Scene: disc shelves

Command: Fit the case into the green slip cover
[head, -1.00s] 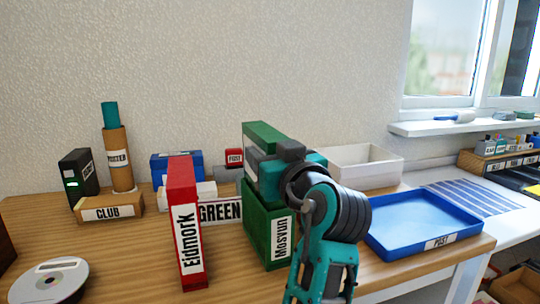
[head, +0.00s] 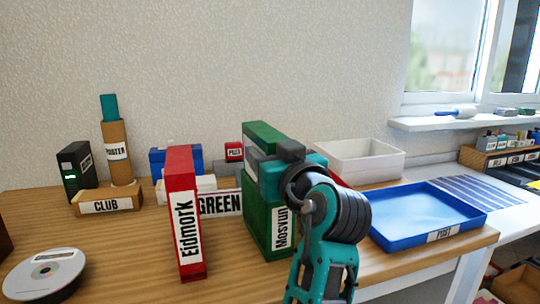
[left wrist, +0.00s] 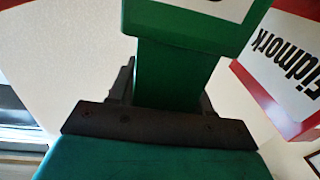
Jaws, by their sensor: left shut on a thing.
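The green slip cover (head: 256,215), labelled "Mosvun", stands upright on the wooden table in the head view. My left gripper (head: 268,160) is shut on the green case (head: 270,132), just above the cover. The case is upright and in line with the cover, and its lower end seems to be inside the cover's top. My gripper hides most of the cover's mouth. In the left wrist view, the case (left wrist: 175,70) runs between the fingers to the wider cover (left wrist: 185,25). My right gripper is not in view.
A red "Eidmork" box (head: 184,215) stands close to the left of the cover. A "GREEN" sign (head: 220,204) is behind them. A blue tray (head: 428,216) and a white tray (head: 360,160) lie to the right. A disc stack (head: 45,272) is at front left.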

